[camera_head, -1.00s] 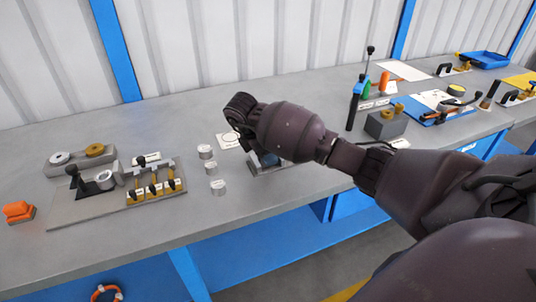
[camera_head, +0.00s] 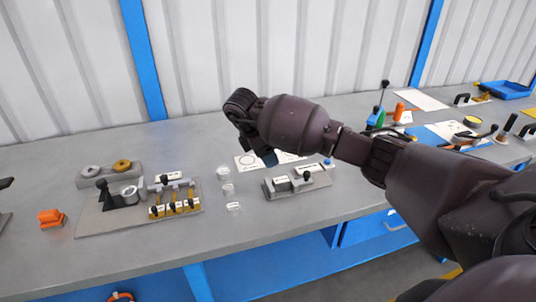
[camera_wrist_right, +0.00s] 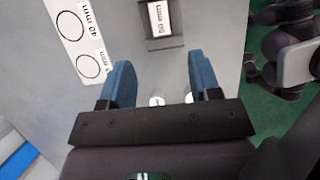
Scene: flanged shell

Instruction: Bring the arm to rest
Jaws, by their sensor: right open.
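My right arm comes in from the right in the head view, dark brown and bent over the bench. Its gripper (camera_head: 264,157) points down above the white printed card, behind the small grey fixture (camera_head: 297,182). In the right wrist view the two blue fingers of the right gripper (camera_wrist_right: 162,82) stand wide apart with nothing held between them. Ahead of them is a grey fixture block (camera_wrist_right: 163,22) with a white label, apart from the fingers. My left gripper does not show.
The grey bench (camera_head: 330,205) has free room along its front edge. Left stand a tool fixture (camera_head: 110,218), a ring holder (camera_head: 108,175) and an orange block (camera_head: 51,218). Several clear cylinders (camera_head: 228,189) stand mid-bench. A white card with circles (camera_wrist_right: 78,32) lies near the gripper.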

